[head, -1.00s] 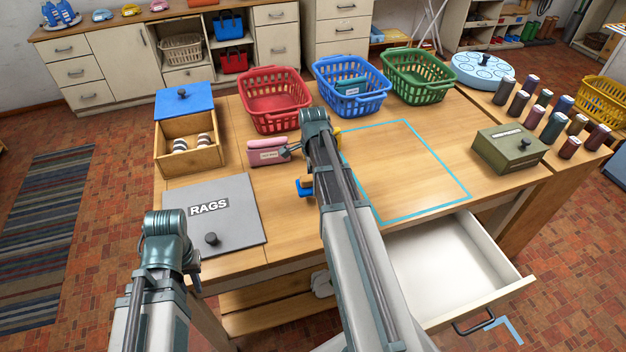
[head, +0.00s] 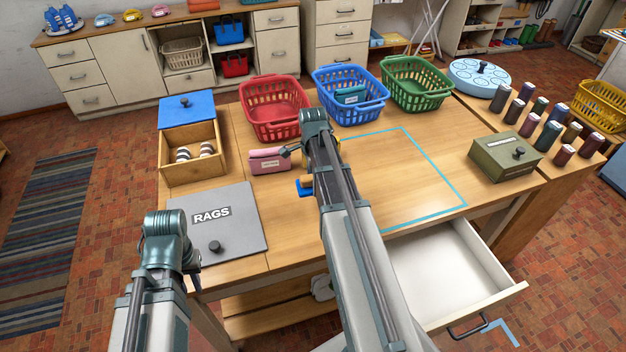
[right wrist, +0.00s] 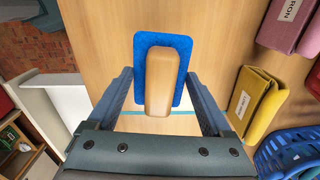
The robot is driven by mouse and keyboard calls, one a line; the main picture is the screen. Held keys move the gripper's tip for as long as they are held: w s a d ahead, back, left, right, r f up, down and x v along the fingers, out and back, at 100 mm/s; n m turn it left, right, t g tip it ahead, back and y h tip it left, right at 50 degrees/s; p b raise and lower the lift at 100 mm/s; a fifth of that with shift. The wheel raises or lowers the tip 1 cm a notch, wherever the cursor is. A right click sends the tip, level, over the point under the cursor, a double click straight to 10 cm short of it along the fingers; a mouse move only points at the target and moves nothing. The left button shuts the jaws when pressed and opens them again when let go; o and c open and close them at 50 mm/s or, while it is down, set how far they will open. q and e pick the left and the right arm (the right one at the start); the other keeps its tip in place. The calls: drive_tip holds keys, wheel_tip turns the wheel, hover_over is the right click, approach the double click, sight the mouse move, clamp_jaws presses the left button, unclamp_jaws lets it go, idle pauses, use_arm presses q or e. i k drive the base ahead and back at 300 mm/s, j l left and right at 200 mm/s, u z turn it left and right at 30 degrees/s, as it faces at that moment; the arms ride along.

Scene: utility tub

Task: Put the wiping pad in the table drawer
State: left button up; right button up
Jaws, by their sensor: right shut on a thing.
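In the head view a blue bit of the pad (head: 304,188) shows left of my right forearm, over the table; the forearm hides that gripper. The table drawer (head: 455,268) is pulled out at the front right, and its visible white inside is empty. My left gripper (head: 194,279) is at the table's front left corner, mostly hidden by its own wrist.
A grey RAGS panel (head: 240,232) lies front left, with an open wooden box (head: 191,172) behind it. Red (head: 272,112), blue (head: 351,100) and green (head: 416,90) baskets line the back. A pink pouch (head: 268,163) and a yellow pouch (right wrist: 257,98) lie mid-table. The blue-taped area (head: 410,185) is clear.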

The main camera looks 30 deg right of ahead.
sight(433, 280)
drive_tip(key=k+l, duration=0.35)
drive_tip(key=l, duration=0.15)
drive_tip(key=k+l, duration=0.35)
drive_tip(key=l, duration=0.15)
drive_tip(key=k+l, duration=0.35)
drive_tip(key=l, duration=0.15)
drive_tip(key=l+u, duration=0.05)
